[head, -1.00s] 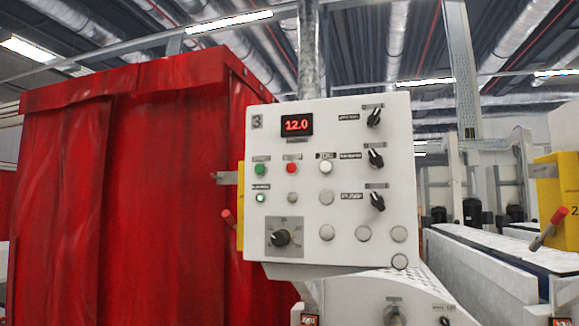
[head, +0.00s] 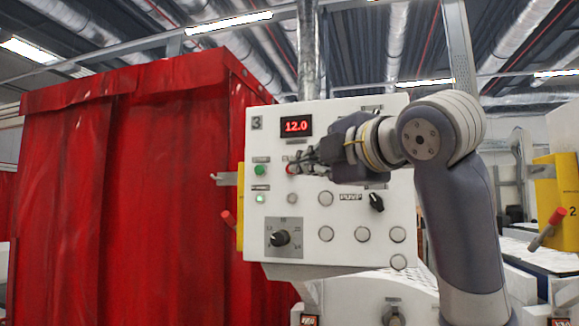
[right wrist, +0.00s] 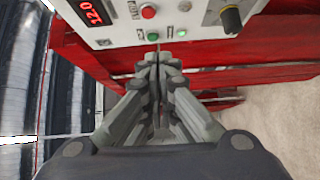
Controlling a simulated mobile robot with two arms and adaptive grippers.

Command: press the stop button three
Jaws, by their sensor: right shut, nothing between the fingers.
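The white control panel (head: 270,215) marked 3 faces me, with a display reading 12.0. Its red stop button (head: 291,169) is partly covered by the fingertips of my right gripper (head: 297,167). The right gripper is shut and empty, reaching in from the right. In the right wrist view the red button (right wrist: 148,11) shows beyond the closed fingertips (right wrist: 157,50), with the green button (right wrist: 152,36) nearer to them in the picture. I cannot tell whether the fingertips touch the red button. The left gripper is out of view.
Beside the red button sits a green button (head: 259,170), with a lit green lamp (head: 261,198) below it. Several grey buttons and a dial (head: 280,238) are lower on the panel. A red curtained enclosure (head: 130,190) stands left. My right arm hides the panel's upper right.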

